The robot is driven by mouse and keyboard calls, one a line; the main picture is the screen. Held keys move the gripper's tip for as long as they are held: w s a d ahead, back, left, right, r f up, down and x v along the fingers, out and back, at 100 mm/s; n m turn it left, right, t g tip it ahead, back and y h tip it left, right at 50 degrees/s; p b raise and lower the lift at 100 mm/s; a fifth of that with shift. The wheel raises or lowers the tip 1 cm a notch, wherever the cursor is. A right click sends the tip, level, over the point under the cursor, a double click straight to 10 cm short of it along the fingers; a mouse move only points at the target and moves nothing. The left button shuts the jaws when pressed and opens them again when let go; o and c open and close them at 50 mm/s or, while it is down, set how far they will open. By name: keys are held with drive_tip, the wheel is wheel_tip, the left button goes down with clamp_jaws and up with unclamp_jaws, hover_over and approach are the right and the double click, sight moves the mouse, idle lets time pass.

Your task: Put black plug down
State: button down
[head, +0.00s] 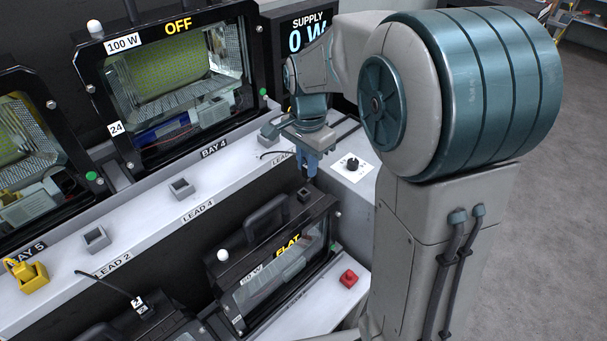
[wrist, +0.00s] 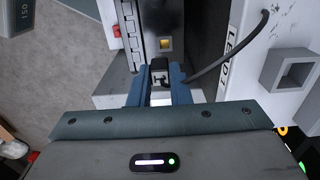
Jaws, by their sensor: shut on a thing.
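My gripper (wrist: 160,88) is shut on the black plug (wrist: 160,66) in the wrist view. The plug sits between the two blue fingers, and its dark cable (wrist: 212,66) runs off to the upper right. Just beyond the plug is a small square socket (wrist: 165,43) with a yellowish inside, on a dark housing. The plug looks apart from it. In the head view my gripper (head: 308,168) is low over the bench front, above the housing marked FLAT (head: 283,262); the plug cannot be made out there.
A white shelf holds empty grey sockets (head: 181,188) (head: 95,238) and a yellow plug (head: 26,275). A dial plate (head: 352,166) is right of my gripper. A red button (head: 348,278) is beside the FLAT housing. The 100 W floodlight (head: 180,85) stands behind, marked OFF. Open floor is at right.

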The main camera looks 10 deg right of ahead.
sight(304, 176)
drive_tip(key=shift+w+a+f, duration=0.15)
drive_tip(key=shift+a+f, duration=0.05)
drive_tip(key=shift+a, duration=0.15)
drive_tip(key=shift+f, duration=0.3)
wheel_tip(304, 176, down, 4)
drive_tip(key=shift+r, duration=0.25)
drive_tip(key=shift+f+b, duration=0.3)
drive_tip(key=shift+f, duration=0.3)
drive_tip(key=c, duration=1.3)
unclamp_jaws()
drive_tip(key=shift+c, duration=0.2)
drive_tip(key=shift+r, duration=0.1)
